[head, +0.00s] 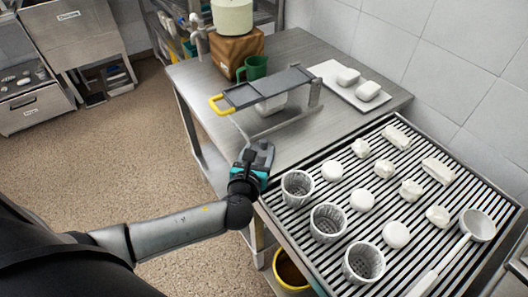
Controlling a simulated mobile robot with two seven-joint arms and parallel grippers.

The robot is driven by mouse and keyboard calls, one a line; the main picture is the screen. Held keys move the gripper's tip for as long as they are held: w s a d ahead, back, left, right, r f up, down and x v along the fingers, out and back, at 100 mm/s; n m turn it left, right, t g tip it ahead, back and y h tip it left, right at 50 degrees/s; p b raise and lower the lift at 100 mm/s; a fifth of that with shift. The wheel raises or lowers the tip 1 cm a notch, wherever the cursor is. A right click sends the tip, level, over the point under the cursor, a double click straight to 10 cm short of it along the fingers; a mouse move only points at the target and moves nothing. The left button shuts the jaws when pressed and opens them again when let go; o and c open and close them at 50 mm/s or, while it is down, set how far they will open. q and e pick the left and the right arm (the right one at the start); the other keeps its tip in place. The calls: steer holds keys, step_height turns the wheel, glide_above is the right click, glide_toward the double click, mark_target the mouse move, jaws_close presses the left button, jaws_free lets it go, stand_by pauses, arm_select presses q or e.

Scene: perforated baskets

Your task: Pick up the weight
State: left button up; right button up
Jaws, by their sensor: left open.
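My left gripper (262,150) is open and empty at the near left edge of the steel table, just in front of the lever press. The press (268,88) has a flat grey arm with a yellow handle (216,104), and a white block (271,105) sits under it. I cannot tell for sure which thing is the weight. A pale cylinder (232,17) stands on a brown box (237,52) at the back of the table, its top cut off by the frame. My right gripper is not in view.
A slatted drain rack (330,262) holds several white lumps, three perforated baskets (328,222) and a ladle (477,225). A green mug (253,67) stands behind the press. A white tray (345,92) holds two white pieces. A yellow-rimmed bucket (288,285) is below.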

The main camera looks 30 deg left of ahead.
mark_target(263, 143)
arm_select(q)
steer(key=b+x, duration=0.1)
steer(key=x, duration=0.4)
steer(key=shift+w+d+r, duration=0.1)
steer(key=shift+w+d, duration=0.05)
jaws_close()
stand_by(0.4)
stand_by(0.8)
steer(key=shift+w+r, duration=0.1)
steer(key=shift+r, duration=0.1)
